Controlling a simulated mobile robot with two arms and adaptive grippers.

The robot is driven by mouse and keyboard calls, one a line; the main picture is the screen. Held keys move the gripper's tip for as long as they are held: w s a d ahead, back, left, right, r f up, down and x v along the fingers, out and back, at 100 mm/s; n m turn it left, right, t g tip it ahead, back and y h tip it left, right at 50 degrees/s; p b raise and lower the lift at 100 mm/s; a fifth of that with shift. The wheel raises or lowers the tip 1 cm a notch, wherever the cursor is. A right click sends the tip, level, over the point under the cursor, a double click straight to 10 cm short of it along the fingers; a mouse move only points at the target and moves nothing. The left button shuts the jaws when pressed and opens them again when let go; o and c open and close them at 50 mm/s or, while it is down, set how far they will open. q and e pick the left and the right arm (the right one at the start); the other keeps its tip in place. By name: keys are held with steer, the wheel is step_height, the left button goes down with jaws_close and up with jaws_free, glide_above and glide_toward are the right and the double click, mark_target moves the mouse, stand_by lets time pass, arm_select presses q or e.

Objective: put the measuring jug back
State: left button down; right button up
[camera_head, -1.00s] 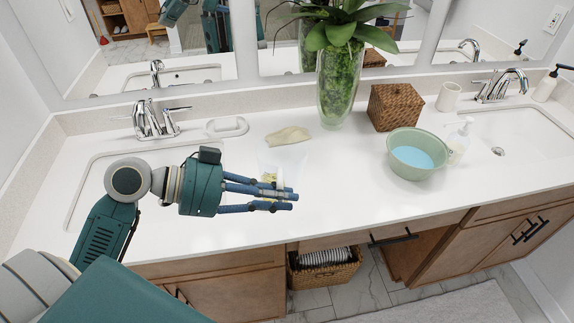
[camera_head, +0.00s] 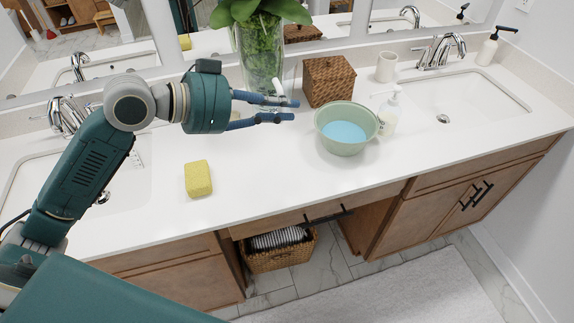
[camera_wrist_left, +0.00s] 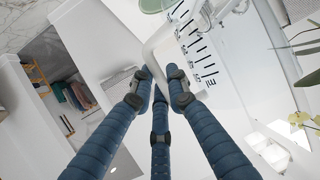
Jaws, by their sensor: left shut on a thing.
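My left gripper (camera_head: 285,108) is over the back of the white counter, in front of the glass vase and left of the green bowl. In the left wrist view its blue fingers (camera_wrist_left: 160,95) are closed around the white handle of the measuring jug (camera_wrist_left: 200,52), a clear jug with dark graduation marks. In the head view only a small white part of the jug (camera_head: 278,87) shows by the fingertips; its clear body is hard to make out. I cannot tell whether its base touches the counter. My right gripper is not in view.
The vase with a plant (camera_head: 258,55), wicker box (camera_head: 328,80), green bowl (camera_head: 362,140) of blue liquid and soap bottle (camera_head: 390,112) stand close by. A yellow sponge (camera_head: 198,178) lies nearer the front. The counter (camera_head: 270,175) is clear in front of the bowl.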

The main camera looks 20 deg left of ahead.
arm_select(q)
steer(key=f, duration=0.6)
steer(key=f+p, duration=0.1)
steer(key=f, duration=1.2)
steer(key=shift+s+a+f+p, duration=0.15)
steer(key=shift+a+p, duration=0.1)
steer(key=shift+p, duration=0.15)
steer(key=shift+f, duration=0.2)
steer(key=c, duration=2.1)
jaws_free()
steer(key=shift+f, duration=0.1)
steer(key=o, duration=0.4)
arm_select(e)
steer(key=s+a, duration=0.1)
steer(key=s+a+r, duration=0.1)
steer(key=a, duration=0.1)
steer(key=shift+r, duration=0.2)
